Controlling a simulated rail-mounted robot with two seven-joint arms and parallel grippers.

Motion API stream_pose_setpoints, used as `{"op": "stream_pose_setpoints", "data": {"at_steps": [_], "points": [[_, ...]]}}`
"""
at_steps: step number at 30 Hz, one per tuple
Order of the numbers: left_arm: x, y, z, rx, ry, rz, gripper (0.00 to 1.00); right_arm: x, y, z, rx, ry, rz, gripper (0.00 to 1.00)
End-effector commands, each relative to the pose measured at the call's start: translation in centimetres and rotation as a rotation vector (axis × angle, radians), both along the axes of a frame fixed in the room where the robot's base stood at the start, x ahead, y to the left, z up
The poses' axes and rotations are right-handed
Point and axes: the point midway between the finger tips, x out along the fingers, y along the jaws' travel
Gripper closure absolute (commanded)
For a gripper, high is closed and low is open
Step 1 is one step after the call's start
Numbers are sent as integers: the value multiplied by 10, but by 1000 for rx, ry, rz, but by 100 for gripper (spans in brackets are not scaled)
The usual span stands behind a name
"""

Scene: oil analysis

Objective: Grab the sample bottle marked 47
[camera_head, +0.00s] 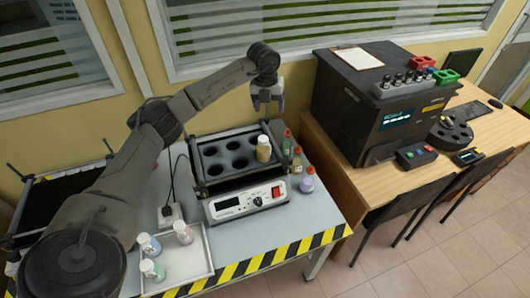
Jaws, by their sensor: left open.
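No number 47 is readable on any bottle at this size. A bottle with yellowish contents (264,149) stands upright in a hole of the black rack on the shaker (250,200). Three small pale bottles stand in the white tray (205,262) at the front left: one with a blue band (149,244), one pinkish (183,232) and one greenish (152,270). My left gripper (267,105) is open and empty, pointing down above the back of the rack, apart from the yellowish bottle. My right gripper is not in view.
Several coloured bottles, including a purple one (307,182), stand right of the shaker. A white plug block with a cable (170,215) lies left of it. A black analyser (375,105) stands on the wooden table at right. Dark chairs stand in front of that table.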

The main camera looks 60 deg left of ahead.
Motion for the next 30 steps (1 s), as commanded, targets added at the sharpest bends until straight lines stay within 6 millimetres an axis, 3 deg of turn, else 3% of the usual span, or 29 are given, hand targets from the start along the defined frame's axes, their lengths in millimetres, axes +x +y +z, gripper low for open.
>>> {"op": "stream_pose_setpoints", "data": {"at_steps": [5,8,21,30], "points": [[-21,0,-2,-2,132,94,29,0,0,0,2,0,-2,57],[-21,0,-9,-4,132,129,29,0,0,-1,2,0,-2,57],[-21,0,-76,-6,129,138,29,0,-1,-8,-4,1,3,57],[-21,0,-89,-7,127,136,29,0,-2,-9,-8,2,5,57]]}}
